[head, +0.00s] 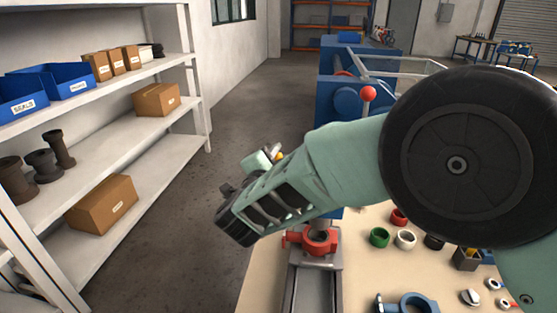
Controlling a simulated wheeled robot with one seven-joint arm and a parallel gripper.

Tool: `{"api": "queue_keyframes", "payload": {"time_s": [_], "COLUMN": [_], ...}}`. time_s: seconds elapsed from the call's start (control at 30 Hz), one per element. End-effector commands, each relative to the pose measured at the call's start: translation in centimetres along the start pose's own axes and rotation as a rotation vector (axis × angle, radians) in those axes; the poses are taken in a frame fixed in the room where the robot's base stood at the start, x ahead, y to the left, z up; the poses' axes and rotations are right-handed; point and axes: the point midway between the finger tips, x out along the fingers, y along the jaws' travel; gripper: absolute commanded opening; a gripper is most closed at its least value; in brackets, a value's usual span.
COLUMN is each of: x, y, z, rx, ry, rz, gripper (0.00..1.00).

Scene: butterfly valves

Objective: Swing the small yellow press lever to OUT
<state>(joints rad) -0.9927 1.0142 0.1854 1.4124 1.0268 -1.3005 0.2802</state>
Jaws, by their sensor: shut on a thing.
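My gripper (257,160) is at the end of my pale green arm, left of the blue press (349,102). My wrist hides most of its fingers. A small yellow piece (279,156), seemingly the tip of the press lever, shows right beside the gripper, which is shut on it. The rest of the lever is hidden, and I cannot read its angle or any OUT mark. A red ball knob (368,93) on a rod stands at the press.
A bench (264,276) below my arm carries a red clamp-like part (319,240), a blue valve body (408,304), a green ring (379,237) and other small parts. White shelves (184,150) with boxes stand at left. Open floor (235,110) lies between shelves and press.

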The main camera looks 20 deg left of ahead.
Motion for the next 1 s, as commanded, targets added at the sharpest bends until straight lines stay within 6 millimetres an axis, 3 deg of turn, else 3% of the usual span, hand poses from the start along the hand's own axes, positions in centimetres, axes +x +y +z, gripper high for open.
{"api": "queue_keyframes", "payload": {"time_s": [0.37,1.0], "x": [-1.3,-3.9], "y": [1.1,2.2], "z": [-0.2,-2.7], "rx": [-0.001,-0.003], "ry": [-0.237,-0.679], "rz": [-0.166,-0.463], "gripper": [0.00,0.00]}}
